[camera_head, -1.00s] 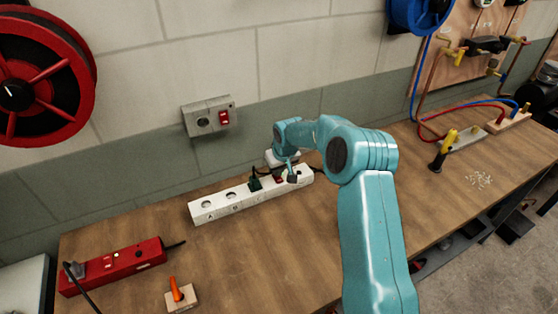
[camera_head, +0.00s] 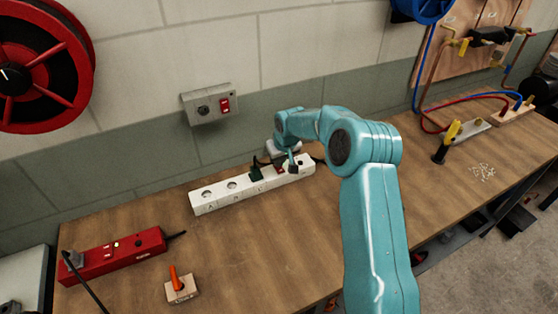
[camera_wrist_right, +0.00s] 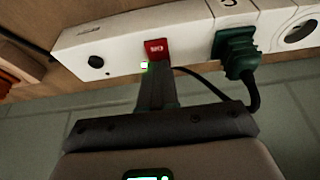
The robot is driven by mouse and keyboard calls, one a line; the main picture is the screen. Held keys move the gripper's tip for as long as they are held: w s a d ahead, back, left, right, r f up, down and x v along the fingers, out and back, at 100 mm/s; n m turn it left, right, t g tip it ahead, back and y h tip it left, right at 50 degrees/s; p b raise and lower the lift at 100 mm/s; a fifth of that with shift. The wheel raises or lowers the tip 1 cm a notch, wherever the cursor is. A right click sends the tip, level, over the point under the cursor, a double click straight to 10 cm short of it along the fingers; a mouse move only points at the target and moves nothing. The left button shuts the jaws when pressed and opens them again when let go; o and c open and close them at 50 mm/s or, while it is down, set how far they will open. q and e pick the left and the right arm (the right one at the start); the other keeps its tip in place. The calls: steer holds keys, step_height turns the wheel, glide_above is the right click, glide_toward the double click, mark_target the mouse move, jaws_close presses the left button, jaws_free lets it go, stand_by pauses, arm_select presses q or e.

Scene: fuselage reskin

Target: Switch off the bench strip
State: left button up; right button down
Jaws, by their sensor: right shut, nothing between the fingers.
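The white power strip (camera_head: 228,197) lies on the wooden bench near the wall. A dark green plug (camera_head: 256,173) sits in one of its sockets. My right gripper (camera_head: 292,166) is over the right end of the strip, partly hidden by its own wrist. In the right wrist view the strip (camera_wrist_right: 120,50) has a red rocker switch (camera_wrist_right: 156,50) between a black knob and the green plug (camera_wrist_right: 235,48). My shut, empty right gripper (camera_wrist_right: 157,82) has its tips close to the switch; contact cannot be told. A small green light shows beside the tips. My left gripper is not in view.
A red power strip (camera_head: 112,257) and a small block with an orange lever (camera_head: 180,287) lie at the left of the bench. A wall box with a red switch (camera_head: 211,104) is above the white strip. A yellow-handled tool (camera_head: 447,141) stands to the right.

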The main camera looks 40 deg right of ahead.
mark_target(281, 171)
steer(key=shift+s+a+f+b, duration=0.3)
steer(key=shift+s+f+b, duration=0.05)
steer(key=shift+s+f, duration=0.25)
steer(key=shift+s+a+r, duration=0.1)
steer(key=shift+s, duration=0.15)
step_height(281, 171, up, 5)
steer(key=shift+p, duration=1.25)
steer(key=d+b+v, duration=0.1)
steer(key=b+v, duration=0.1)
steer(key=v, duration=0.7)
steer(key=shift+s+a+r, duration=0.2)
steer(key=shift+a+r, duration=0.15)
steer(key=shift+a, duration=0.15)
steer(key=shift+s, duration=0.1)
